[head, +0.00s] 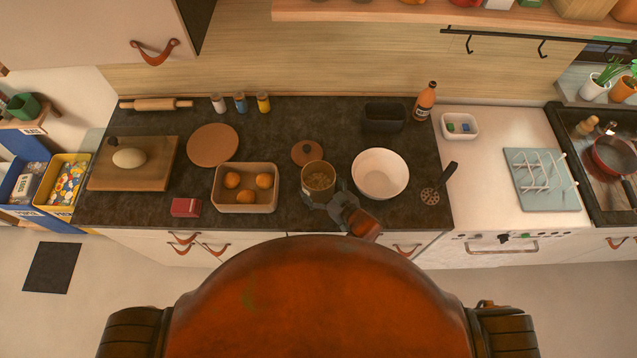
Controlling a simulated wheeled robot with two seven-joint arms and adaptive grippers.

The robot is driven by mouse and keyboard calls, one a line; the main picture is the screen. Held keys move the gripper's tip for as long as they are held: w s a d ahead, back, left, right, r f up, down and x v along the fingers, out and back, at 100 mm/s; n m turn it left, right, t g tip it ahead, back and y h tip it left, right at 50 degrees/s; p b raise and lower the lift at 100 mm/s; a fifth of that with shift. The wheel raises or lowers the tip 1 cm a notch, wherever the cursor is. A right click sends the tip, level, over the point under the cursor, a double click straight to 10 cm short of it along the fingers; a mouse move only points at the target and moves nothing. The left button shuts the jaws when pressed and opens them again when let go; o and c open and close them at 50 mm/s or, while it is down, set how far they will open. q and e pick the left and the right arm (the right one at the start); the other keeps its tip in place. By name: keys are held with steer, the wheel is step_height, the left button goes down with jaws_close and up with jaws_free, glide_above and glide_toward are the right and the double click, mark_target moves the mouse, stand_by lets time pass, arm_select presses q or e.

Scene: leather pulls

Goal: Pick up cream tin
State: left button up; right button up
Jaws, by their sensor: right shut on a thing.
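The cream tin (318,177) is a round, open-topped tan tin with grainy brown contents. It is upright at the front middle of the dark counter. My right gripper (324,199) is at the tin's near side, its dark fingers shut on the tin. The tin's lower near side is partly hidden by the fingers, and I cannot tell whether its base touches the counter. My left gripper is not in view.
A white bowl (380,174) stands close to the right of the tin. A tan box of oranges (245,208) is to the left. A round brown lid (307,152) lies just behind. A slotted spoon (432,194) lies further right. Bare counter (335,120) shows behind.

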steer(key=c, duration=0.5)
steer(key=shift+r, duration=0.1)
